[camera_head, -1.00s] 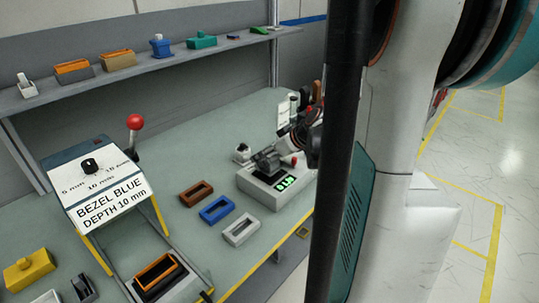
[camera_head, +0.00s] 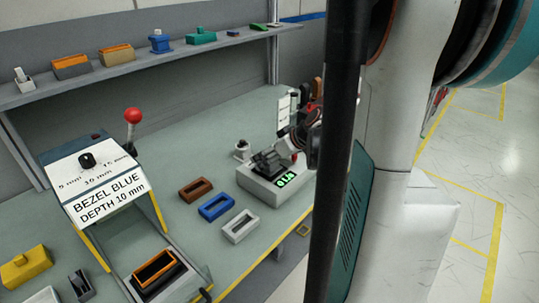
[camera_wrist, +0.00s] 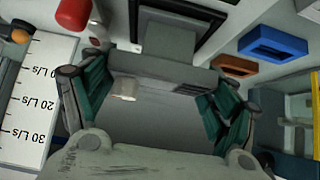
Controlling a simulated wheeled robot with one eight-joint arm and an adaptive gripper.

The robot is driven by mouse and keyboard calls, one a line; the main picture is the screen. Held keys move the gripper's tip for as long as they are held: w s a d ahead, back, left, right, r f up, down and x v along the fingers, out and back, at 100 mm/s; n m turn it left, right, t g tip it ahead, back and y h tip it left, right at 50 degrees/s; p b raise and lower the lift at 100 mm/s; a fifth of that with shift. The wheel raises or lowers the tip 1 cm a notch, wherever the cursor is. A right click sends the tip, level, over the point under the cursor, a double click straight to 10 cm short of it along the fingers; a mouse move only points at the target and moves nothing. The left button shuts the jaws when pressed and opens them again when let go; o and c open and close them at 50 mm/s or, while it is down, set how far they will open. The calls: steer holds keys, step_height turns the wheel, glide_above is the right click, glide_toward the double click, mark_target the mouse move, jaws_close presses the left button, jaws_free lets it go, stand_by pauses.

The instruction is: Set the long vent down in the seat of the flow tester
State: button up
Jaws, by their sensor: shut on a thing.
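The flow tester (camera_head: 262,189) is a light grey box with a green lit display (camera_head: 287,180), on the bench in the head view. The long vent (camera_wrist: 160,72) is a grey piece between the teal fingers of my gripper (camera_wrist: 155,105) in the wrist view; my gripper is shut on it. The dark-framed seat (camera_wrist: 205,38) lies just beyond the vent there. In the head view my gripper (camera_head: 300,140) is at the tester's top, partly hidden by my arm.
A white L/s scale (camera_wrist: 38,95) and a red knob (camera_wrist: 73,14) stand close to my gripper. Brown (camera_head: 196,190), blue (camera_head: 216,207) and white (camera_head: 240,226) frames lie left of the tester. A bezel station (camera_head: 100,185) stands farther left.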

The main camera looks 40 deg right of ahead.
steer(key=shift+f, duration=0.25)
steer(key=o, duration=1.2)
steer(key=shift+c, duration=0.2)
steer(key=v, duration=0.7)
steer(key=shift+s+r, duration=0.2)
steer(key=shift+r, duration=0.05)
